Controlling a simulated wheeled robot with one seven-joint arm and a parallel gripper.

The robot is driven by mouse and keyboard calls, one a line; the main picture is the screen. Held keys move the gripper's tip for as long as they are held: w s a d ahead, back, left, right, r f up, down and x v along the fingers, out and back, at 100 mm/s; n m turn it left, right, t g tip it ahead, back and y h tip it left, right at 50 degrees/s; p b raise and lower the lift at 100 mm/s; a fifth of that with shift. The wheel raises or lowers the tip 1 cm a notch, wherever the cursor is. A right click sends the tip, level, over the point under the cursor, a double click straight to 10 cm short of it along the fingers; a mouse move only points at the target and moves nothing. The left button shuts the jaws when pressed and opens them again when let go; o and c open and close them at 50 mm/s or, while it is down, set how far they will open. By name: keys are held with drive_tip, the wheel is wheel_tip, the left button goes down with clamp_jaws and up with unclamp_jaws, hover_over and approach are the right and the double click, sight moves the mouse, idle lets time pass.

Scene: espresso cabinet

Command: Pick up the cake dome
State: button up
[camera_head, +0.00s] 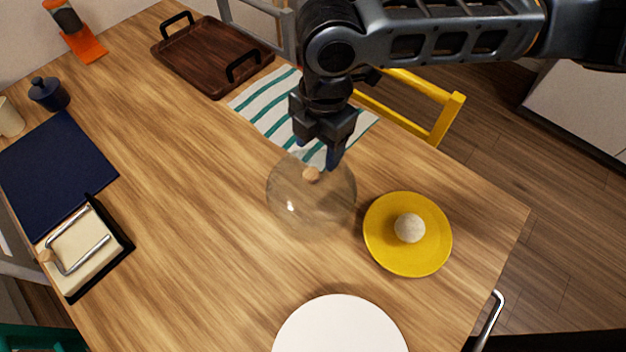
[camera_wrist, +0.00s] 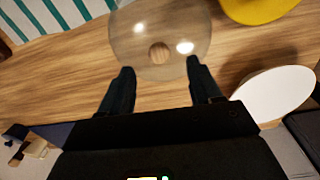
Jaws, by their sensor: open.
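The cake dome (camera_head: 296,205) is clear glass with a small round wooden knob (camera_head: 311,174) on top. It stands on the wooden table, left of a yellow plate. My gripper (camera_head: 324,164) is just above and behind the knob in the head view, fingers pointing down. In the wrist view the dome (camera_wrist: 137,27) lies beyond the fingertips, and its knob (camera_wrist: 159,53) shows between and ahead of them. My gripper (camera_wrist: 160,78) is open, with nothing between its fingers.
The yellow plate (camera_head: 384,249) holds a pale ball (camera_head: 410,228). A white round plate (camera_head: 340,330) is at the front. A striped cloth (camera_head: 265,107), a dark wooden tray (camera_head: 197,60) and a yellow chair (camera_head: 440,118) are behind. A navy mat (camera_head: 55,165) and napkin holder (camera_head: 110,222) are left.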

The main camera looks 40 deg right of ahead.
sight(311, 173)
drive_tip(key=shift+s+a+r+n+h, duration=0.15)
drive_tip(key=shift+a+r+n+h, duration=0.15)
drive_tip(key=shift+a, duration=0.05)
drive_tip(key=shift+w+a+f+p, duration=0.1)
drive_tip(key=shift+f+p, duration=0.05)
drive_tip(key=shift+f, duration=1.15)
drive_tip(key=shift+w+a+f+p, duration=0.1)
drive_tip(key=shift+w+f, duration=0.05)
drive_tip(key=shift+f, duration=1.1)
drive_tip(key=shift+w+a+f+p, duration=0.1)
drive_tip(key=shift+f+p, duration=0.05)
drive_tip(key=shift+f, duration=1.15)
drive_tip(key=shift+c, duration=0.4)
clamp_jaws()
